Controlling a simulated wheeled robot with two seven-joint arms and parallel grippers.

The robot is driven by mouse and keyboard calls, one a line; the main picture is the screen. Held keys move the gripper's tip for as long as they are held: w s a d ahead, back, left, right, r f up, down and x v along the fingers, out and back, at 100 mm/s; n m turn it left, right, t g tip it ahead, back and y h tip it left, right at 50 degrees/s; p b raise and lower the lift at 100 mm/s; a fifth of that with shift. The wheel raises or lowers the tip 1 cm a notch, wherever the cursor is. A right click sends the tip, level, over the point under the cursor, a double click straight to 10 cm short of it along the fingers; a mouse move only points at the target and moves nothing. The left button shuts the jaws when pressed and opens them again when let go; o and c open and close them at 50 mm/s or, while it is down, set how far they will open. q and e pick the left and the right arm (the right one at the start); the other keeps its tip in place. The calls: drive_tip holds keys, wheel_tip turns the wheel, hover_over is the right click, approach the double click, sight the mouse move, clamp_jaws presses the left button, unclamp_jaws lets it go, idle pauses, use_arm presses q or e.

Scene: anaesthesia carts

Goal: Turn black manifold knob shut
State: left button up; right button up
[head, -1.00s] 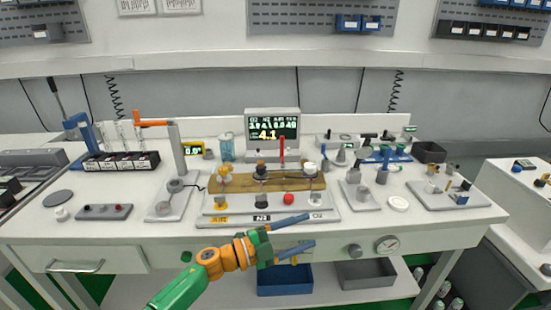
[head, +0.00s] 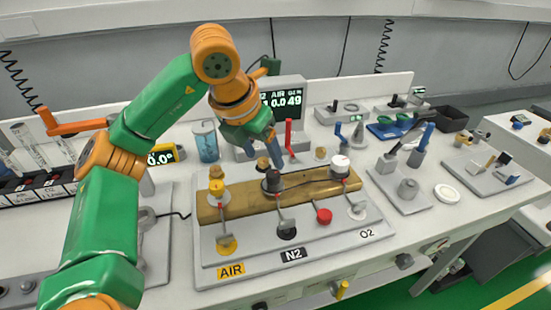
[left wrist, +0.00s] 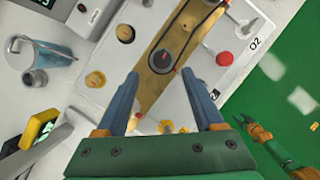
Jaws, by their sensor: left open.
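The black manifold knob (head: 272,182) stands on the brass-coloured manifold bar (head: 243,206), between a yellow knob (head: 216,189) and a white knob (head: 340,165). My left gripper (head: 272,150) is above and behind the black knob in the head view, open and empty. In the left wrist view its two blue fingers (left wrist: 160,75) point toward the black knob (left wrist: 162,60), which appears round just beyond the gap between the fingertips. I cannot tell whether they touch. My right gripper (left wrist: 248,122) shows small at the right of the left wrist view; its jaws are unclear.
A red knob (head: 324,216) and AIR, N2 and O2 labels sit along the panel's front. A red upright lever (head: 289,135) and a display (head: 282,100) stand behind the bar. A blue-filled jar (head: 206,143) is to the left. Small fixtures crowd the bench on the right.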

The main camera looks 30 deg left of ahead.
sight(273, 174)
use_arm(q)
drive_tip(key=x, duration=0.6)
drive_tip(key=shift+d+f, duration=0.1)
drive_tip(key=shift+d, duration=0.15)
drive_tip(key=shift+w+a+f, duration=0.1)
drive_tip(key=shift+f, duration=0.1)
clamp_jaws()
use_arm(e)
drive_tip(key=shift+d, duration=0.25)
